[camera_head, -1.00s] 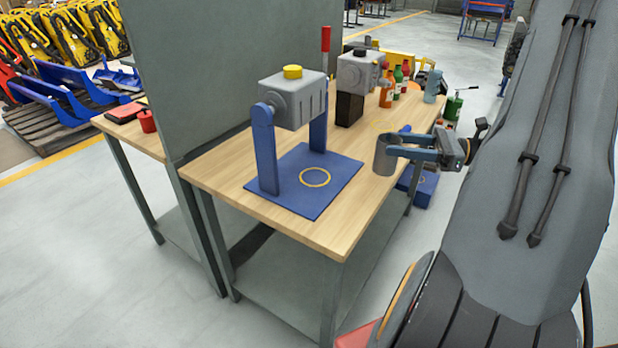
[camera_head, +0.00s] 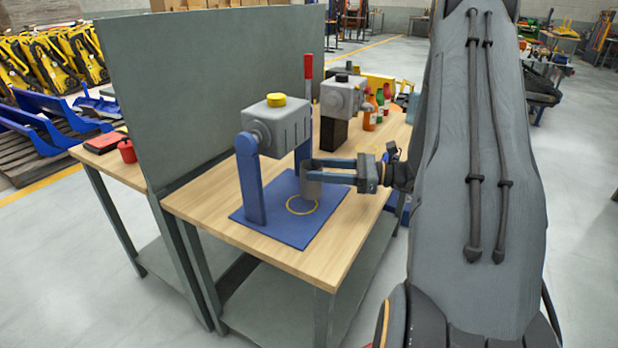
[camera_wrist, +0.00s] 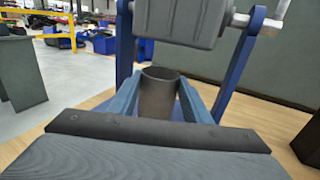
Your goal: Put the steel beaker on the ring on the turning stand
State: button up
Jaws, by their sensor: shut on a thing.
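The steel beaker (camera_head: 311,185) is a plain grey cylinder, upright between the fingers of my gripper (camera_head: 312,168). In the wrist view the beaker (camera_wrist: 158,97) stands between the two blue fingers, its open top facing up. The turning stand has a blue base plate (camera_head: 262,226), two blue posts and a grey block (camera_head: 278,122) with a yellow knob held between them. The yellow ring (camera_head: 301,205) is marked on the base plate. The beaker is over the back part of the ring in the head view; whether it touches the plate I cannot tell.
A grey panel (camera_head: 215,85) stands along the left of the wooden table (camera_head: 290,258). A second grey machine (camera_head: 343,97) on a black block and several bottles (camera_head: 370,112) stand farther back. A red-topped lever (camera_head: 308,70) rises behind the stand. The table's front right is clear.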

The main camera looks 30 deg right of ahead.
aim_at(309, 190)
jog(key=x, duration=0.2)
jog(key=shift+w+a, duration=0.15)
jog(key=shift+a, duration=0.05)
jog(key=f, duration=0.1)
jog(key=f+p, duration=0.1)
jog(key=shift+w+a+f, duration=0.15)
jog(key=shift+a+f, duration=0.1)
jog(key=shift+f, duration=0.5)
jog(key=shift+f, duration=0.25)
jog(key=o, duration=1.2)
jog(key=shift+r, duration=0.1)
